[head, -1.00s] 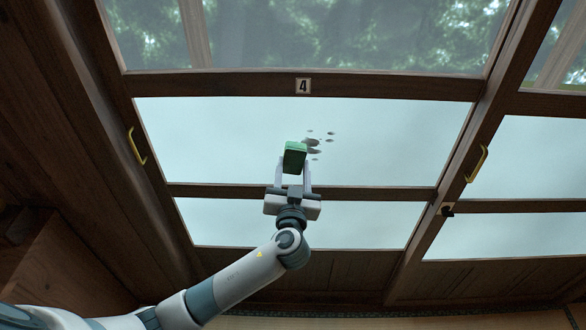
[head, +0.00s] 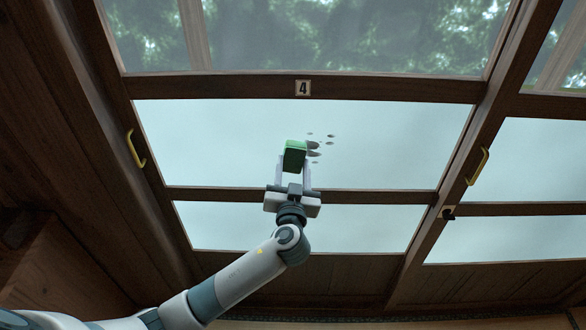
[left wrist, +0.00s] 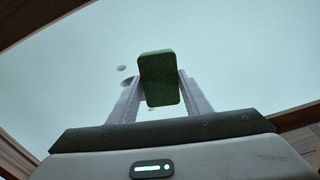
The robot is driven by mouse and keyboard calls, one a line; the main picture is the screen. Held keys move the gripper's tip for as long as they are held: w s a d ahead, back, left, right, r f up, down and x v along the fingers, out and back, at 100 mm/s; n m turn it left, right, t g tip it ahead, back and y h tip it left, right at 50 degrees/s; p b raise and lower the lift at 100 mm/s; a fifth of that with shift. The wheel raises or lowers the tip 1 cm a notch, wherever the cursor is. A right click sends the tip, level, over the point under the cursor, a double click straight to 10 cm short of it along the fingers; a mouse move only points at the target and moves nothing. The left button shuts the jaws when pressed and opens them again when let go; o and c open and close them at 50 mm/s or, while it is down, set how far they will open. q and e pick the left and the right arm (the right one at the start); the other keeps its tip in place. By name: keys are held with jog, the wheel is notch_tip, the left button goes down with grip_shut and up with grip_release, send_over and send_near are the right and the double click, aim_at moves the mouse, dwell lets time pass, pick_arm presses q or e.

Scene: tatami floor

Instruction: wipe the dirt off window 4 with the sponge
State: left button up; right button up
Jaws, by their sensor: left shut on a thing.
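Window 4 (head: 400,130) is a pale pane in a dark wooden frame, under a plate marked 4 (head: 303,88). Grey dirt spots (head: 314,154) sit near the middle of the pane, just right of the sponge; a few also show left of the sponge in the left wrist view (left wrist: 126,82). My left gripper (head: 293,170) is shut on the green sponge (head: 294,150) and holds it up in front of the pane, over the left edge of the dirt. I cannot tell whether the sponge touches the glass. My right gripper is not in view.
Yellow handles sit on the left (head: 136,148) and right (head: 477,167) frame posts. A dark latch (head: 448,212) is on the right post. A wooden crossbar (head: 370,197) runs below the pane. The pane around the sponge is clear of obstacles.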

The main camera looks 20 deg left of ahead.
pick_arm(q)
jog(key=shift+d, duration=0.15)
jog(key=shift+w+d+f+b, duration=0.15)
jog(key=shift+d+b, duration=0.2)
jog(key=shift+d, duration=0.2)
jog(key=shift+w+d+r+b, duration=0.1)
jog(key=shift+w+d+b, duration=0.05)
jog(key=shift+d+b, duration=0.3)
jog(key=shift+w+d, duration=0.15)
jog(key=shift+d, duration=0.5)
jog(key=shift+w+d+b, duration=0.2)
jog(key=shift+d+b, duration=0.25)
jog(key=shift+d, duration=0.1)
jog(key=shift+w+d+b, duration=0.2)
jog(key=shift+d+b, duration=0.25)
jog(key=shift+d, duration=0.1)
jog(key=shift+w+d, duration=0.2)
jog(key=shift+d, duration=0.35)
jog(key=shift+d+b, duration=0.1)
jog(key=shift+b, duration=0.2)
